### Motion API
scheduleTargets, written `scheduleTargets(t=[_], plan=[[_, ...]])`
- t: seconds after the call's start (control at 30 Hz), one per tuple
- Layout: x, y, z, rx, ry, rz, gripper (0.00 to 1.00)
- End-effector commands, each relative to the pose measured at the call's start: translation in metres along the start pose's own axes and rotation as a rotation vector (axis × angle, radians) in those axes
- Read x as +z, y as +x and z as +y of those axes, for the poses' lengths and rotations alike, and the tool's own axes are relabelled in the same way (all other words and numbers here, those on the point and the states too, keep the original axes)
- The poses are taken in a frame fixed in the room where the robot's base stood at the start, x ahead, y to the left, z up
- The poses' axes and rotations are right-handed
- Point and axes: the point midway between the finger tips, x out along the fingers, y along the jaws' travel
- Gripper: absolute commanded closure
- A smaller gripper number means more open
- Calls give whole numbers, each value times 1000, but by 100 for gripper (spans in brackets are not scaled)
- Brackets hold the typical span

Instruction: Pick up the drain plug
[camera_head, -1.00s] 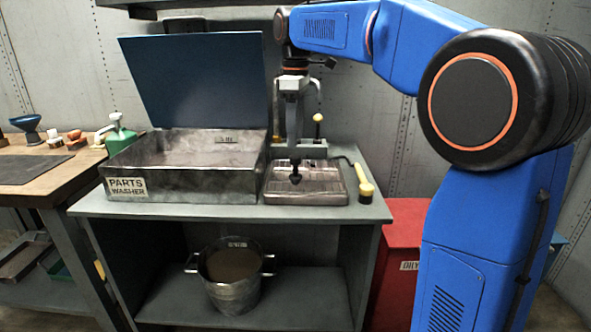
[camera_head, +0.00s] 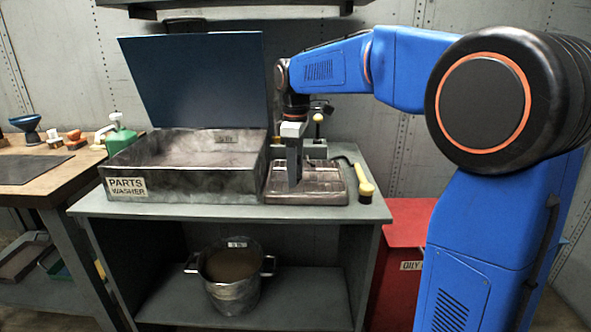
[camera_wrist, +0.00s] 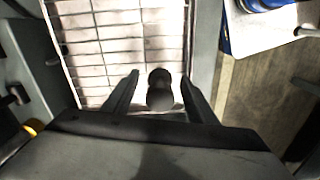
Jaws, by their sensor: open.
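A small dark knobbed piece, which looks like the drain plug (camera_wrist: 160,88), stands on or just above the gridded tray (camera_wrist: 110,45) in the wrist view. My gripper (camera_wrist: 159,76) is open, with one finger on each side of the plug and a gap showing to both. In the head view my gripper (camera_head: 294,182) points down over the drain tray (camera_head: 325,190) right of the parts washer (camera_head: 215,184). There the plug is hidden behind the fingers. I cannot tell how far the fingertips are above the tray.
The washer's blue lid (camera_head: 195,82) stands open. A bucket of brown liquid (camera_head: 232,275) stands on the shelf below. A red bin (camera_head: 400,245) is to the right, a wooden bench (camera_head: 45,185) to the left.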

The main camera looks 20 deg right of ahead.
Motion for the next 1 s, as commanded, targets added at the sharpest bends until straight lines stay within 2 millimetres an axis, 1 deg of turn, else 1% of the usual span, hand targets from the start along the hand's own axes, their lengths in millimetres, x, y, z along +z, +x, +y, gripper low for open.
scheduleTargets(t=[0.2, 0.23, 0.27, 0.3, 0.37, 0.4, 0.47, 0.5, 0.77, 0.87, 0.97, 1.0], plan=[[0, 1, 0, 0, 0, 0, 48], [0, 1, 0, 0, 0, 0, 50], [0, 1, 0, 0, 0, 0, 57], [0, 1, 0, 0, 0, 0, 67], [0, 1, 0, 0, 0, 0, 81], [0, 1, 0, 0, 0, 0, 91], [0, 1, 0, 0, 0, 0, 92], [0, 1, 0, 0, 0, 0, 96], [0, -3, 0, 1, 0, 1, 96], [0, -12, 0, 1, 0, 1, 96], [0, -28, 0, 2, 0, 1, 96], [0, -37, 1, 3, 0, 2, 96]])
